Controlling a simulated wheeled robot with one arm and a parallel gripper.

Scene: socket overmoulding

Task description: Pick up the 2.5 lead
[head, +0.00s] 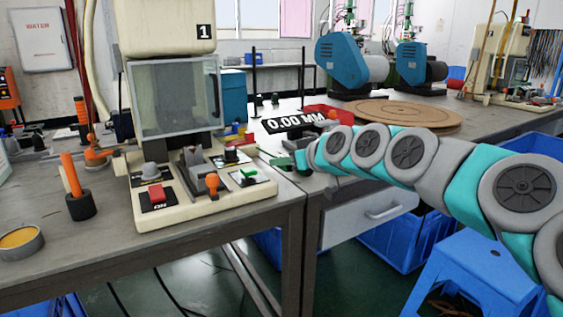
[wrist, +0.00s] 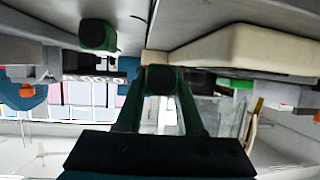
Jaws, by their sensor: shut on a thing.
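In the wrist view my gripper (wrist: 160,82) has its two dark green fingers drawn together at the tips. They are shut on a small dark piece (wrist: 160,78). Its far end is hidden, and I cannot read any 2.5 marking on it. In the head view my gripper (head: 303,162) is at the end of the teal and grey arm, low by the table edge, just right of the moulding machine; its fingertips are too small to make out there. No lead is clearly identifiable in the head view.
The moulding machine (head: 165,190) stands on the left table, with a red switch (head: 157,195) and an orange-knobbed lever (head: 212,183). A 0.00 MM display (head: 294,121) is behind my gripper. A round wooden board (head: 395,114) lies further back. A blue stool (head: 480,265) stands below the arm.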

